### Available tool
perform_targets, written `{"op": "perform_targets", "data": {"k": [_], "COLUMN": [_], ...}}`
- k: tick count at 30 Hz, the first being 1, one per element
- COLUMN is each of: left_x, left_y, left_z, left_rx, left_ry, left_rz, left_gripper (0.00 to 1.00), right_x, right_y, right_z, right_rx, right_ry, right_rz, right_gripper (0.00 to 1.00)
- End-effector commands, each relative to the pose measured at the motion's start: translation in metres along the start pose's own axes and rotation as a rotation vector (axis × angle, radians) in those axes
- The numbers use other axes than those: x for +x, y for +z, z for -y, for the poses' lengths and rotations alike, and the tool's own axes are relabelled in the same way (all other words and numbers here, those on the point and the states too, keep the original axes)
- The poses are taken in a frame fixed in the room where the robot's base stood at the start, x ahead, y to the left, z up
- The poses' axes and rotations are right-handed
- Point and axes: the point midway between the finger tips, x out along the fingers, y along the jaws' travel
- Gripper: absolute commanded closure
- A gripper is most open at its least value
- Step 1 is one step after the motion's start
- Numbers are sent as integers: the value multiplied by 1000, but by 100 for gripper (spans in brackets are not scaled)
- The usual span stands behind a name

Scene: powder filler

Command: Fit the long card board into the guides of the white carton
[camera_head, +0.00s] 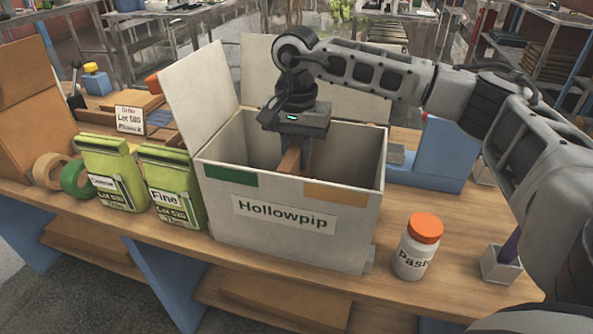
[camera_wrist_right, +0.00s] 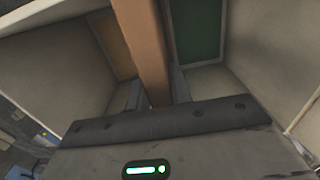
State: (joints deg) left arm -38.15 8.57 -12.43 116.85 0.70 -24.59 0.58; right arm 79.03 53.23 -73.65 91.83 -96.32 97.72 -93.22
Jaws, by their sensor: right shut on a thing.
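The white carton (camera_head: 345,229) stands open on the bench, labelled "Hollowpip", with a green patch (camera_head: 230,175) and an orange patch (camera_head: 335,194) along its front rim. My right gripper (camera_head: 299,148) is pointed down at the carton's opening, shut on the brown long card board (camera_head: 290,162). The right wrist view shows the gripper's fingers (camera_wrist_right: 157,94) on either side of the board (camera_wrist_right: 145,45), which runs between an orange panel (camera_wrist_right: 110,42) and a green panel (camera_wrist_right: 197,32). The board's lower end is hidden, and I cannot make out the guides. My left gripper is not in view.
Green pouches (camera_head: 113,172) stand left of the carton, near tape rolls (camera_head: 75,178). A white jar with an orange lid (camera_head: 416,246) stands at its right. A blue block (camera_head: 440,157) is behind on the right. Raised carton flaps (camera_head: 200,88) flank the opening.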

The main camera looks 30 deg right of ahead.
Motion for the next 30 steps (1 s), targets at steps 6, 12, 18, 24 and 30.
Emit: {"op": "perform_targets", "data": {"k": [6, 12, 18, 24, 30], "left_x": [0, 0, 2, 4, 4], "left_y": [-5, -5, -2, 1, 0], "left_z": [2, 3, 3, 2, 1], "left_rx": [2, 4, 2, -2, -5], "left_ry": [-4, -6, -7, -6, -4], "left_rz": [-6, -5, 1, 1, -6], "left_gripper": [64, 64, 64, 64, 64], "right_x": [24, 46, 46, 52, 58], "right_y": [0, 0, 0, 0, 0], "right_z": [-1, 0, 0, 0, 0], "right_rx": [1, 0, 0, 0, 0], "right_ry": [3, 1, -1, -1, -1], "right_rz": [1, -1, -1, -1, -1], "right_gripper": [100, 100, 100, 100, 100]}}
